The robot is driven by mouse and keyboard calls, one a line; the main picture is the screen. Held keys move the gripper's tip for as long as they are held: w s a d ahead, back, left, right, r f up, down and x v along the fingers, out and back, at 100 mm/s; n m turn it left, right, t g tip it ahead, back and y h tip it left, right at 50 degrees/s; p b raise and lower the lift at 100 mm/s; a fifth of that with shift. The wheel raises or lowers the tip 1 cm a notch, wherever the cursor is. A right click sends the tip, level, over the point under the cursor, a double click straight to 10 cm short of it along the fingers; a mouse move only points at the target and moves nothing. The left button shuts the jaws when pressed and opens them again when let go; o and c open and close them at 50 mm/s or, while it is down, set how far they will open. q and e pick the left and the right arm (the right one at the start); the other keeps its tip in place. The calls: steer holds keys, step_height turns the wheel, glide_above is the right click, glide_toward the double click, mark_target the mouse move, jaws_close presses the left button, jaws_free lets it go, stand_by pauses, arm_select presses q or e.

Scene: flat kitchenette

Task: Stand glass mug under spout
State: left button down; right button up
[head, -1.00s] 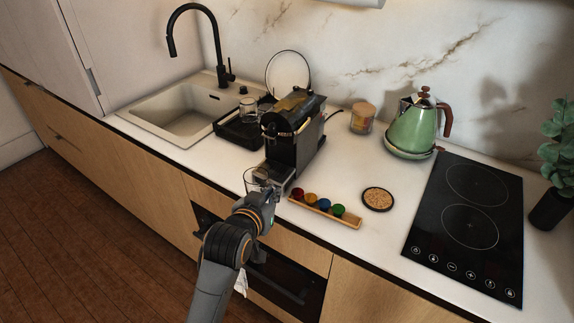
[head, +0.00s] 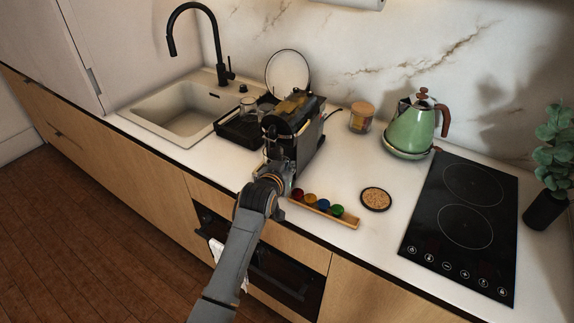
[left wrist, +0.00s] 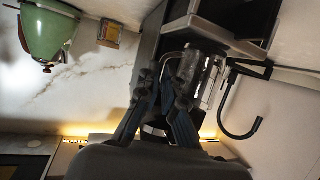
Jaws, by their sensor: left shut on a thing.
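The black coffee machine (head: 311,140) stands on the counter with its front toward me. My left gripper (head: 282,172) is right at its front, low down near the drip tray. In the left wrist view, which is upside down, my left gripper (left wrist: 166,82) is shut on the clear glass mug (left wrist: 209,78). The mug is close to the machine's grey drip tray (left wrist: 215,38); I cannot tell if it touches the tray. In the head view the mug is mostly hidden by my gripper and the machine. The spout is not clearly visible. My right gripper is not in view.
A wooden holder with coloured capsules (head: 344,218) lies just right of my gripper. A round coaster (head: 376,199), green kettle (head: 409,132), jar (head: 361,118) and black hob (head: 460,230) are farther right. A black rack (head: 232,131) and sink (head: 170,112) are left.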

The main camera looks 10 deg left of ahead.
arm_select(q)
steer(key=shift+s, duration=0.1)
steer(key=c, duration=1.5)
jaws_free()
steer(key=shift+f, duration=0.15)
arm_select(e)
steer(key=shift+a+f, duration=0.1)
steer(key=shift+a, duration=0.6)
